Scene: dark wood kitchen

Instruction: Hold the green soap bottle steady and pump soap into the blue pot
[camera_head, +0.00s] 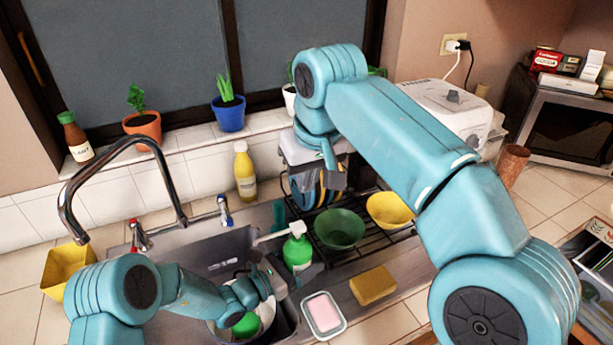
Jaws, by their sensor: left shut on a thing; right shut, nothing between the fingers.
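The green soap bottle (297,254) with a white pump head stands upright at the sink's right edge, its spout pointing left over the sink. My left gripper (293,274) is shut on its lower body, partly hiding it. My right gripper (322,181) is shut and empty, pointing down above the drying rack, above and to the right of the pump head and apart from it. The blue pot (229,115) stands on the window sill with a green plant in it, behind the sink and well away from the bottle.
The sink (215,240) has a curved faucet (120,146) behind it and dishes inside. A green bowl (339,229) and a yellow bowl (389,211) sit on the rack. A yellow bottle (245,175) stands behind. A sponge (373,286) and pink soap dish (324,314) lie in front.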

